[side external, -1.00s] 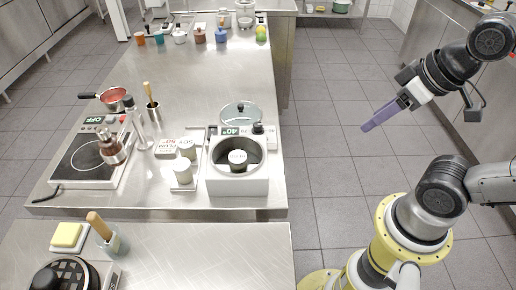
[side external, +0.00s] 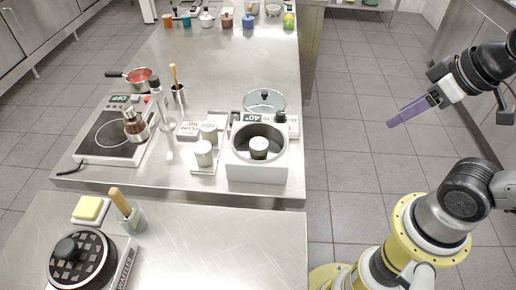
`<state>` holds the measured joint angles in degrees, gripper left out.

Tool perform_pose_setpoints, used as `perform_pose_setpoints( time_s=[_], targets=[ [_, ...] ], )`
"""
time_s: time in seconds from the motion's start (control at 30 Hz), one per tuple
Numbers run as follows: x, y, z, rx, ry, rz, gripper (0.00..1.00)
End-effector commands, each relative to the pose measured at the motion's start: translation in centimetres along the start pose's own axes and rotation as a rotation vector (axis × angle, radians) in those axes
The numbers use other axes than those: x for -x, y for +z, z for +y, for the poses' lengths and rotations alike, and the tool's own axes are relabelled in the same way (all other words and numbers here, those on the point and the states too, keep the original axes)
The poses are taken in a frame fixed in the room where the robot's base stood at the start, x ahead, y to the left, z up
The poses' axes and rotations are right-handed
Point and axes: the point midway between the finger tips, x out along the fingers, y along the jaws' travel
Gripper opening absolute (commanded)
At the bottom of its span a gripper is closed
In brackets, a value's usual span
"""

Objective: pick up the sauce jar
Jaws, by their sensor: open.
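No single jar is clearly marked as the sauce jar. One small pale-lidded jar (side external: 259,146) stands inside the round well of the white warmer (side external: 258,173). Two similar pale jars, a front one (side external: 203,153) and a back one (side external: 209,131), stand just left of the warmer, by cards reading PLUM and SOY. My gripper (side external: 392,122) is at the right, up over the floor beyond the counter's right edge, well apart from all jars. Its long purple fingers overlap from this side, and nothing shows between them.
A hot plate (side external: 97,151) with a reddish-brown vessel (side external: 135,127) is at the left, near a red pan (side external: 142,76). A glass lid (side external: 264,101) is behind the warmer.

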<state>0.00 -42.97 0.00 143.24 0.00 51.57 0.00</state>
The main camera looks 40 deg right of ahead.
Motion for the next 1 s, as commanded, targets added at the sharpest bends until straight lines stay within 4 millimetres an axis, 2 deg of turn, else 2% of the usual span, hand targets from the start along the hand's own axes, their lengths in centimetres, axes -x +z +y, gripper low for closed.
perform_pose_setpoints(
  time_s=[0.27,0.43,0.47,0.77,0.9,1.0],
  targets=[
    [0.0,0.0,0.0,0.0,0.0,0.0,0.55],
    [0.0,0.0,0.0,0.0,0.0,0.0,0.86],
    [0.0,0.0,0.0,0.0,0.0,0.0,0.87],
    [0.0,0.0,0.0,0.012,0.0,0.0,0.87],
    [0.1,0.3,0.0,0.109,-0.001,-0.018,0.87],
    [1.4,-1.0,0.0,0.239,-0.001,-0.008,0.87]
  ],
)
